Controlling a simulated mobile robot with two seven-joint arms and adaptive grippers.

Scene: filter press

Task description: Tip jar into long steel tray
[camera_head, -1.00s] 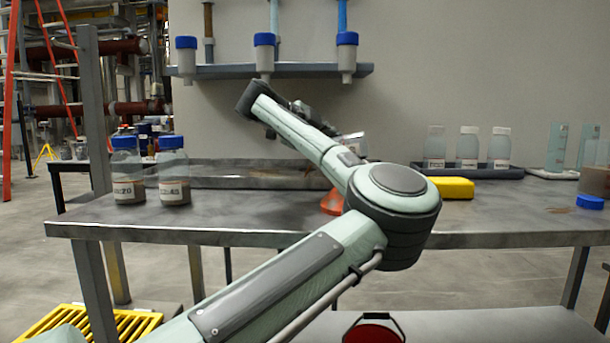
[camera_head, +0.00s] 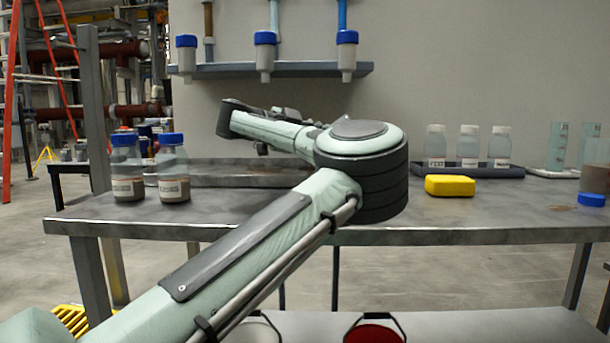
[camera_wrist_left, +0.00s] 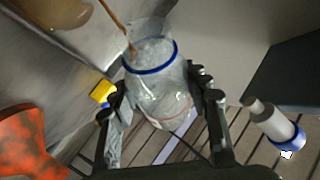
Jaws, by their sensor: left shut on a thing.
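The clear glass jar (camera_wrist_left: 158,95) with a blue ring at its neck is between the fingers of my left gripper (camera_wrist_left: 155,85), which is shut on it. The jar is tilted, and a thin brown stream (camera_wrist_left: 115,24) runs at its mouth. A brown pool (camera_wrist_left: 55,10) lies at the top left of the wrist view, on a grey metal surface. The long steel tray (camera_head: 225,172) lies along the back of the bench in the head view, partly hidden by my left arm. In that view the held jar is hidden. My right gripper is not in view.
Two blue-capped jars (camera_head: 128,188) (camera_head: 173,189) stand on the bench's left end. A yellow block (camera_head: 450,186), a dark rack of bottles (camera_head: 468,170) and a loose blue cap (camera_head: 591,200) are at right. An orange object (camera_wrist_left: 20,145) shows in the wrist view. Blue-capped containers (camera_head: 265,55) hang above.

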